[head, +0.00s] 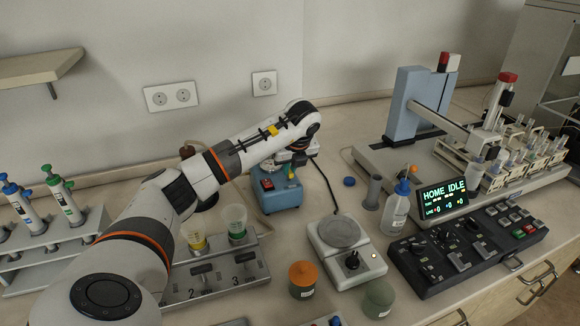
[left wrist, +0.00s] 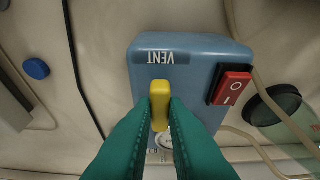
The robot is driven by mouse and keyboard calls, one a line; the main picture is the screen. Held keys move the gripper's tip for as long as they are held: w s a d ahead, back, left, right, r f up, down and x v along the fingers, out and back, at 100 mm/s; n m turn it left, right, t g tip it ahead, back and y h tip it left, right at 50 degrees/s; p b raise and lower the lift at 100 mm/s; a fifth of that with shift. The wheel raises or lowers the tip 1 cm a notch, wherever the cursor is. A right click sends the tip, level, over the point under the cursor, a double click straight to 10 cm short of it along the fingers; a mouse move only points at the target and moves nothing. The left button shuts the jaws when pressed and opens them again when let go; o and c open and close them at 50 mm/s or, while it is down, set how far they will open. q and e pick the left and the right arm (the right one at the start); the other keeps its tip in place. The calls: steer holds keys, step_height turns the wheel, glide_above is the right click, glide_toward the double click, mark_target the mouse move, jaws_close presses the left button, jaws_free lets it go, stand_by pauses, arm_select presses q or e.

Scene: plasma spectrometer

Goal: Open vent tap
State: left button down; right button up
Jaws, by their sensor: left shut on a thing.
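The blue pump box (head: 279,196) stands on the bench near the middle of the head view, and its blue top (left wrist: 190,60) fills the centre of the left wrist view. A label reading VENT (left wrist: 153,57) is on it. The yellow vent tap handle (left wrist: 160,105) sits below the label, between the green fingers of my left gripper (left wrist: 160,112). The fingers are shut on the handle from both sides. In the head view, my arm covers part of the box and the fingertips are hard to make out. My right gripper is not in view.
A red rocker switch (left wrist: 231,86) is beside the tap. A hotplate (head: 345,252), wash bottle (head: 397,207) and beakers (head: 237,222) stand nearby. A black cable runs across the bench behind the hotplate.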

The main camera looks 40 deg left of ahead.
arm_select(q)
steer(key=shift+r, duration=0.1)
steer(key=c, duration=1.4)
jaws_free()
steer(key=shift+c, duration=0.2)
steer(key=shift+s+d+r, duration=0.1)
steer(key=shift+d+r, duration=0.1)
steer(key=shift+r, duration=0.25)
steer(key=v, duration=1.1)
steer(key=shift+b, duration=0.3)
step_height(320, 180, up, 8)
steer(key=p, duration=0.7)
steer(key=shift+p, duration=0.3)
